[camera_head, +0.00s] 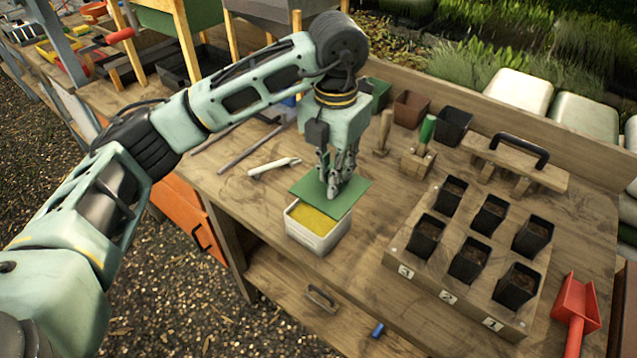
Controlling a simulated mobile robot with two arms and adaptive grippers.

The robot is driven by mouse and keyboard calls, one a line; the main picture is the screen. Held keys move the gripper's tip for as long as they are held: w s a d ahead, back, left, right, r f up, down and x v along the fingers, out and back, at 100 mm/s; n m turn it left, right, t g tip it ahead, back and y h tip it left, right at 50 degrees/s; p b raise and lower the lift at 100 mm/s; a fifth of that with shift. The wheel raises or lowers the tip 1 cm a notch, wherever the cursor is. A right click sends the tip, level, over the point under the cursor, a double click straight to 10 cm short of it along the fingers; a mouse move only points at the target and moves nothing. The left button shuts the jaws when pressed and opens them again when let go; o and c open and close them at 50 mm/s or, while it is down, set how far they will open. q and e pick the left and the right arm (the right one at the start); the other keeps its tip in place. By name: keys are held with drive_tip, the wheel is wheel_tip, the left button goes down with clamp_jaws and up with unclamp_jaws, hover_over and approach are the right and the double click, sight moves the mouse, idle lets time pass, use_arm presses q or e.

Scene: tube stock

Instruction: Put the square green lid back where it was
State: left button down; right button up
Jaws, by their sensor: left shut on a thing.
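The square green lid (347,204) is held roughly flat under my left gripper (334,193), whose fingers are shut at its middle. The lid covers the back part of a white square tub (308,240) in the picture. Yellow material (309,218) shows in the tub's uncovered front part. I cannot tell whether the lid touches the tub's rim. My right gripper is not in view.
A block with several black pots (425,232) stands to the right, with a red scoop (576,305) beyond it. A white tool (273,167) lies left of the lid. A green-handled tool (427,130) and a wooden float (515,165) stand behind.

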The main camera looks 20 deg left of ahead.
use_arm(q)
drive_tip(key=shift+a+f, duration=0.35)
drive_tip(key=shift+a, duration=0.45)
drive_tip(key=shift+w+a+f, duration=0.1)
drive_tip(key=shift+a+f, duration=0.3)
drive_tip(key=shift+a, duration=0.05)
wheel_tip(320, 180, down, 4)
drive_tip(key=shift+p, duration=0.95)
drive_tip(key=shift+f+b, duration=0.6)
drive_tip(key=c, duration=1.6)
unclamp_jaws()
drive_tip(key=shift+c, duration=0.2)
